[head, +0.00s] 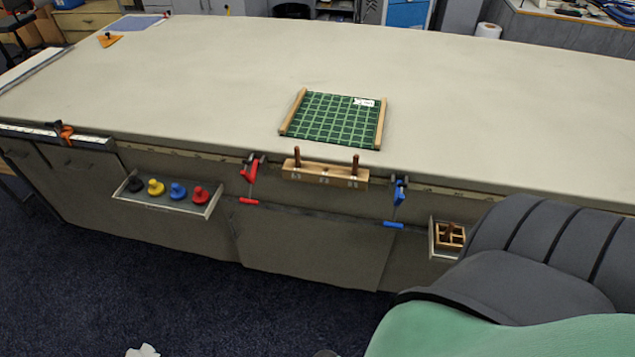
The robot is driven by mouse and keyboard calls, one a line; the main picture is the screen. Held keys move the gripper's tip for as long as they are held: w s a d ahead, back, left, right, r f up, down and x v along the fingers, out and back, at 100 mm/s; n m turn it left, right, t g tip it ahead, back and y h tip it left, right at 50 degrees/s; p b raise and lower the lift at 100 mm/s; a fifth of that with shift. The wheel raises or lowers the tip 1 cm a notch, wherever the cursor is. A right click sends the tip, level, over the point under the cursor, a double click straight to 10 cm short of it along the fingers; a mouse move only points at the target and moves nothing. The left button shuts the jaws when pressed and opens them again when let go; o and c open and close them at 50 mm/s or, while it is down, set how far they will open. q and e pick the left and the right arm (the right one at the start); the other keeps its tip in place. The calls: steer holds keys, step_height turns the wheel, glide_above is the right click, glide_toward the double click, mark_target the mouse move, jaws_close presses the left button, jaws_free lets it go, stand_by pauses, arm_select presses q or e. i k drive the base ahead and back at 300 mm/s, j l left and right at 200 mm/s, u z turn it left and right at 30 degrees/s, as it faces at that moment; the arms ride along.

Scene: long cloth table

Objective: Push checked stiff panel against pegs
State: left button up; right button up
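The checked stiff panel (332,118) is green with a light grid and lies flat on the table. A wooden bar runs along its left side and another along its right side. A small white label is near its far right corner. Two dark brown pegs, left (297,157) and right (355,164), stand upright on a wooden block (325,175) at the table's front edge. The panel lies behind the pegs, with a strip of bare cloth between them. Neither of my grippers can be made out in the head view.
The cloth table (480,100) is clear around the panel. A red clamp (250,175) and a blue clamp (397,195) flank the block. A tray (165,200) of colored knobs and a small wooden divided box (450,236) hang at the front. An orange piece (109,41) lies far left.

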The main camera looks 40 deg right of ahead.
mark_target(324, 118)
steer(key=z, duration=1.35)
steer(key=j, duration=0.85)
steer(key=i+j, duration=0.1)
steer(key=j, duration=0.75)
